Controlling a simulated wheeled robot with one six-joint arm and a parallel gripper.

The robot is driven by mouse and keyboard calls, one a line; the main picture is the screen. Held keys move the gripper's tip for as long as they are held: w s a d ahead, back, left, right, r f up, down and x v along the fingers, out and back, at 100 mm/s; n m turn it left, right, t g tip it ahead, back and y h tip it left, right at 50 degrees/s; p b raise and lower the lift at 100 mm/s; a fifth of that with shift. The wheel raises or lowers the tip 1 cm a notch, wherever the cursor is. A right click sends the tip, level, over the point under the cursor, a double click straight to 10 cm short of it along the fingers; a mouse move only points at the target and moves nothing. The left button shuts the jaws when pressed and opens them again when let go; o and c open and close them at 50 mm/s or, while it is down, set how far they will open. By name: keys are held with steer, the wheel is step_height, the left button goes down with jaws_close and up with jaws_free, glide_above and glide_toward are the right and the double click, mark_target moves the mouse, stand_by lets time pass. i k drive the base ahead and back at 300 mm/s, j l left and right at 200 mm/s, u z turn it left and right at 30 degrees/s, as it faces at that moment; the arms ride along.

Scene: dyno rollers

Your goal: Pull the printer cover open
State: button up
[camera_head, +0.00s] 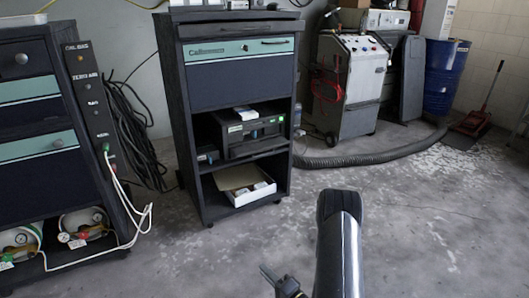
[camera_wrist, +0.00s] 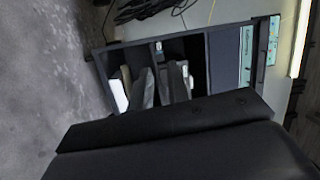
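The black printer (camera_head: 247,138) sits on the middle shelf of a dark cabinet, with a green light at its right and a small white item on top. I cannot tell its cover apart from its body. It shows sideways in the wrist view (camera_wrist: 173,84), partly hidden by a broad dark part of my own body at the bottom. My gripper (camera_head: 272,278) is low in the head view, in front of the cabinet and apart from the printer. Only a thin dark finger shape shows, so its opening is unclear. I see nothing held in it.
The cabinet (camera_head: 239,91) has a blue front panel above the printer and an open cardboard box (camera_head: 230,181) below it. Another cabinet (camera_head: 35,160) with hoses stands at left. A grey machine (camera_head: 353,88) and a floor hose (camera_head: 375,159) are at right. The front floor is clear.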

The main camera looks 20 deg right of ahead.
mark_target(244, 150)
steer(key=i+l+u, duration=0.1)
steer(key=i+l, duration=0.5)
steer(key=i+l+u, duration=0.1)
steer(key=i+l, duration=0.45)
steer(key=i+l+u, duration=0.1)
steer(key=i+l, duration=0.45)
steer(key=l, duration=0.25)
